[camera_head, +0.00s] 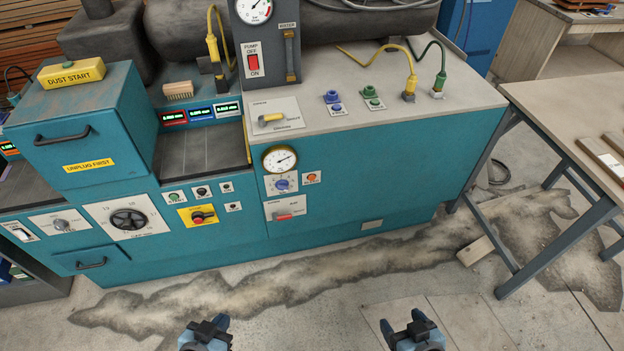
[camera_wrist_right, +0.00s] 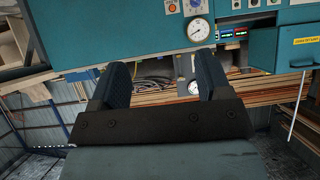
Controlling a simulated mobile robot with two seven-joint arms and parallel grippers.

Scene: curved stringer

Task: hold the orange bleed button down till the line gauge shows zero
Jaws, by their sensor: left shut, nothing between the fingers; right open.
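The orange bleed button (camera_head: 312,178) is a small round button on a white plate on the teal machine's front. The line gauge (camera_head: 280,159), a white round dial, is just up and left of it; its needle seems to point right and slightly up, but the numbers are too small to read. A gauge (camera_wrist_right: 198,30) also shows in the right wrist view. My left gripper (camera_head: 208,328) is shut and empty, low in the head view. My right gripper (camera_head: 418,328) is open and empty, low and right of it. Both are well apart from the button.
A blue knob (camera_head: 282,184) sits left of the button, and a red switch (camera_head: 289,215) is below. A workbench (camera_head: 570,115) stands at the right. The stained floor before the machine is clear.

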